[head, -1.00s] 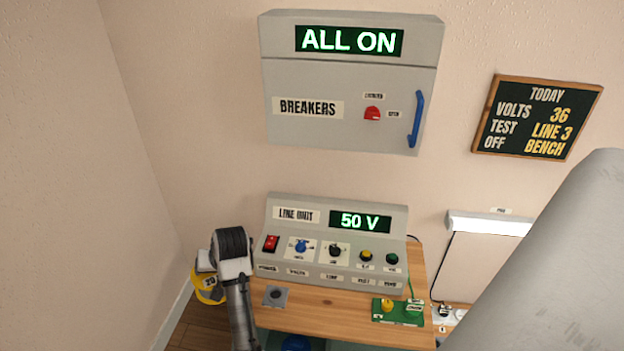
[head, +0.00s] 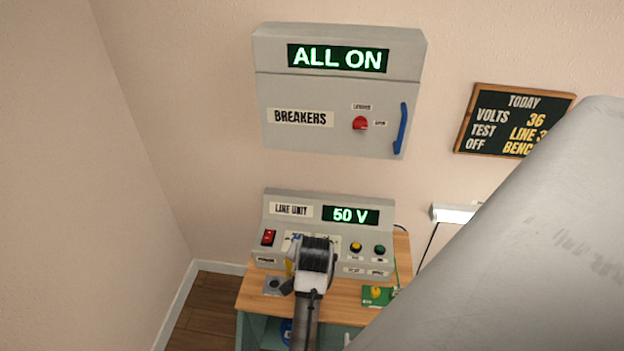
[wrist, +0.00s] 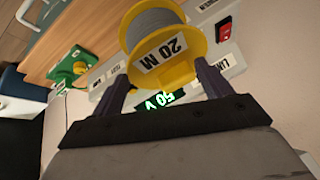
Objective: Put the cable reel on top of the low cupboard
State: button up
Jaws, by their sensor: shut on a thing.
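The cable reel (wrist: 178,72) is a yellow spool wound with grey cable, labelled "20 M". In the wrist view my gripper (wrist: 163,85) is shut on it, one dark finger on each side. The reel appears in front of the line unit (head: 340,262), over the wooden-topped teal bench (head: 255,300). I cannot tell whether this bench is the low cupboard; no other cupboard on the floor is clear.
The line unit reads 50 V. A grey plate (head: 274,286) and a green board (head: 376,296) lie on the bench top. A breaker box (head: 340,95) hangs above. Bare floor (head: 207,305) shows left of the bench. My arm covers the right side.

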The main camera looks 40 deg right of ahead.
notch_tip(320, 180, down, 13)
jog(key=shift+r+p, duration=0.15)
jog(key=shift+p, duration=0.3)
